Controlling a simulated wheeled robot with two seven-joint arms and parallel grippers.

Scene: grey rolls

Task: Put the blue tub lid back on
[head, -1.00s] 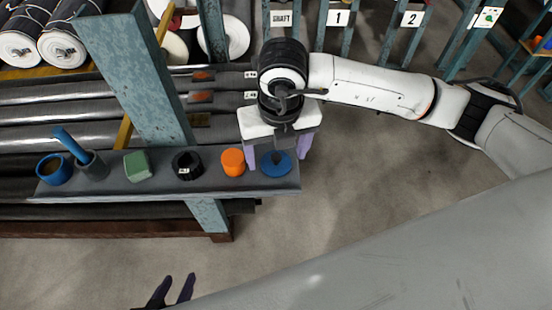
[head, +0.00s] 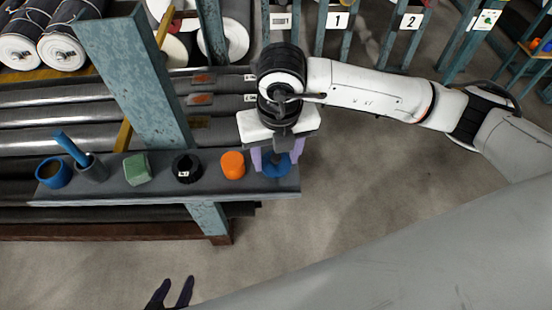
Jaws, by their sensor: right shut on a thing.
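The blue tub (head: 41,174) stands at the left end of the grey shelf (head: 225,187), its top open with brown contents showing. The blue lid (head: 277,171) is at the shelf's right end, partly hidden by my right gripper (head: 277,161). The purple fingers of that gripper are shut on the lid from both sides. I cannot tell whether the lid still touches the shelf. My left gripper (head: 172,293) is at the bottom edge of the view, its dark fingers apart and empty, well in front of the shelf.
Between tub and lid stand a grey cup (head: 94,171) with a blue stick, a green block (head: 137,169), a black ring-like part (head: 186,168) and an orange cylinder (head: 232,166). A teal post (head: 135,80) rises behind them. The floor right of the shelf is clear.

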